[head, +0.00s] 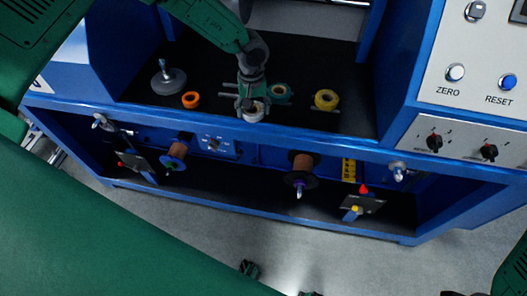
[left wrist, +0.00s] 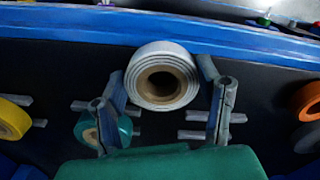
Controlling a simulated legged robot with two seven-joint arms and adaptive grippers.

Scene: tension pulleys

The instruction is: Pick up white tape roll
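The white tape roll (head: 253,112) is at the front of the black shelf (head: 215,112), under my left gripper (head: 253,98). In the left wrist view the white tape roll (left wrist: 162,75) shows its brown core and sits between the two fingertips of my left gripper (left wrist: 163,80). The fingertips press close on both sides, and the gripper looks shut on the roll. The roll looks nearer to the wrist camera than the other rolls; any gap to the shelf is hidden. Two dark tips at the bottom of the head view look like my right gripper (head: 280,281), spread apart and empty.
A teal roll (head: 280,92) lies close beside the left gripper. A yellow roll (head: 326,99) lies to the right, and an orange roll (head: 191,100) and a grey weight (head: 168,80) to the left. The blue shelf edge (head: 300,140) runs in front, above spindles. A button panel (head: 480,75) stands at right.

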